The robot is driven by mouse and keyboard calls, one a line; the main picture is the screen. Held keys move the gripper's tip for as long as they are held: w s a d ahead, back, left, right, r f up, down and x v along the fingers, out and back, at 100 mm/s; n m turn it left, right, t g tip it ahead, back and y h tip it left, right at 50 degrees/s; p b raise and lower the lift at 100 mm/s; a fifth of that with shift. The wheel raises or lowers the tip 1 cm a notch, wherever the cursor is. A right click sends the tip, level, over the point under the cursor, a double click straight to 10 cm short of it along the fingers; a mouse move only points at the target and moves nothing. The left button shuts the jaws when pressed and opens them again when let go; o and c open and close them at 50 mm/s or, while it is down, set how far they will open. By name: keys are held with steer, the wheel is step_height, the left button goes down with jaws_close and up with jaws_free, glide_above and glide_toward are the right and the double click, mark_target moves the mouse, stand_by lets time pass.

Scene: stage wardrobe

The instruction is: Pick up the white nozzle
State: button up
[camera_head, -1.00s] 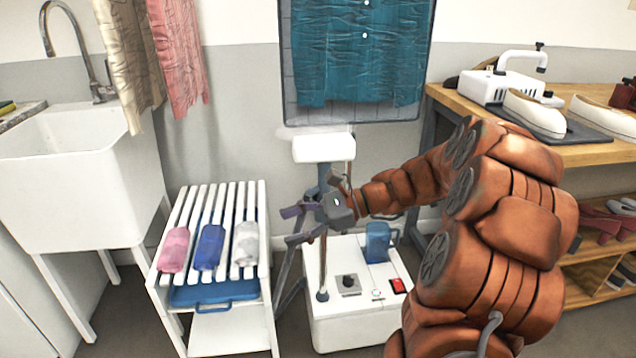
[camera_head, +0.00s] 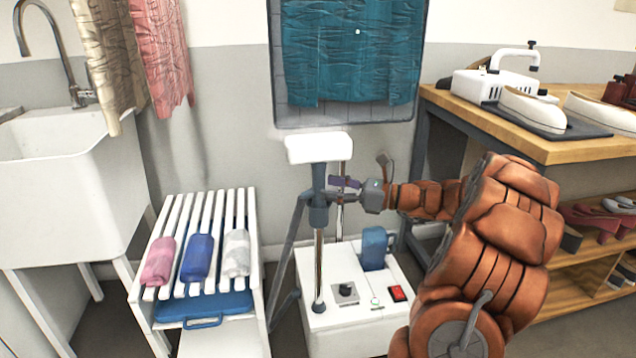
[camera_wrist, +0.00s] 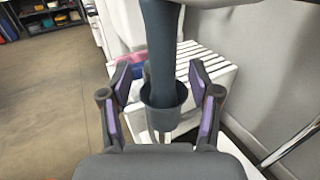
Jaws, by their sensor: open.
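The white nozzle (camera_head: 320,147) sits upright as a wide head on top of the steamer's pole, in front of the hanging teal garment. Its dark handle (camera_head: 318,180) goes down into a dark cup-shaped holder, which shows clearly in the wrist view (camera_wrist: 164,112). My gripper (camera_head: 342,186) is just below the white head, reaching in from the right at handle height. In the wrist view my open gripper (camera_wrist: 161,78) has one purple-padded finger on each side of the handle, with gaps visible. The white head is not clearly visible in the wrist view.
The white steamer base (camera_head: 350,310) carries a blue water tank (camera_head: 374,248). A slatted white rack (camera_head: 215,212) with rolled cloths stands left, near a sink (camera_head: 70,150). A wooden workbench (camera_head: 480,122) stands right. The wall is close behind the pole.

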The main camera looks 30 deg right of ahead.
mark_target(318, 184)
steer(key=b+x, duration=0.1)
steer(key=x, duration=0.3)
steer(key=shift+w+d, duration=0.1)
steer(key=shift+r, duration=0.1)
jaws_close()
stand_by(0.3)
